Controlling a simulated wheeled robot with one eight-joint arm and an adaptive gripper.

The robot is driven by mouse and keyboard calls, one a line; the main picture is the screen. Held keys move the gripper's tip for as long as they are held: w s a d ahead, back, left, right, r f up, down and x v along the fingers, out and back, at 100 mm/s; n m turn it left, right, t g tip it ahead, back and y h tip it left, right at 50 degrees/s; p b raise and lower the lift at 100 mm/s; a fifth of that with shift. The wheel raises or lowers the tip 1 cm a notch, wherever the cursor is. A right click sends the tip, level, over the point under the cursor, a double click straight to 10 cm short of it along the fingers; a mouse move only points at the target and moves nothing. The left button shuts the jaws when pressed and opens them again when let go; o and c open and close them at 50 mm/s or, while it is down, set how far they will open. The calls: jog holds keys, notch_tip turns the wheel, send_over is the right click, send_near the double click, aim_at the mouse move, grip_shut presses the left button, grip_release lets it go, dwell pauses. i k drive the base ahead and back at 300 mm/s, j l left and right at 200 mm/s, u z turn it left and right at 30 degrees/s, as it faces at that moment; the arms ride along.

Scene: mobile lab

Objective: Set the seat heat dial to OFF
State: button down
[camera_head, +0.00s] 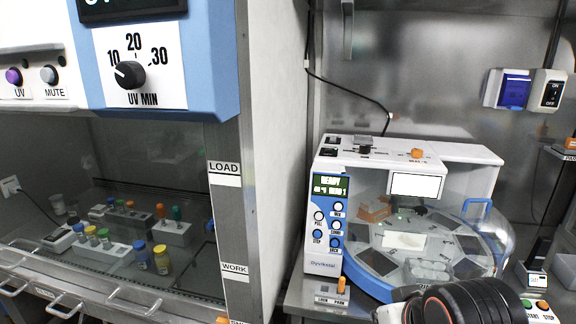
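I cannot make out a dial labelled seat heat or an OFF mark for one in the head view. A black knob (130,74) on the white UV MIN panel has marks 10, 20 and 30, and it points left near 10. A small dark knob (365,149) stands on the sloped white top of the benchtop machine (450,152); its label is too small to read. My gripper's fingers do not show. A black ringed part that looks like my arm is at the bottom right, in front of the machine's lower edge.
The machine has a clear domed cover (497,240) over a blue-rimmed turntable. A cabinet at left holds racks of bottles behind glass, with metal handles (135,300) in front. A wall switch box (548,90) and a START/STOP box (538,307) are at right.

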aim_at(416, 153)
jog(key=l+u, duration=0.1)
jog(key=l, duration=0.55)
jog(key=k+l+u, duration=0.1)
jog(key=l, duration=0.5)
jog(key=l+u, duration=0.1)
jog(key=l, duration=0.5)
jog(key=k+l+u, duration=0.1)
jog(key=l, duration=0.5)
jog(key=k+l, duration=0.05)
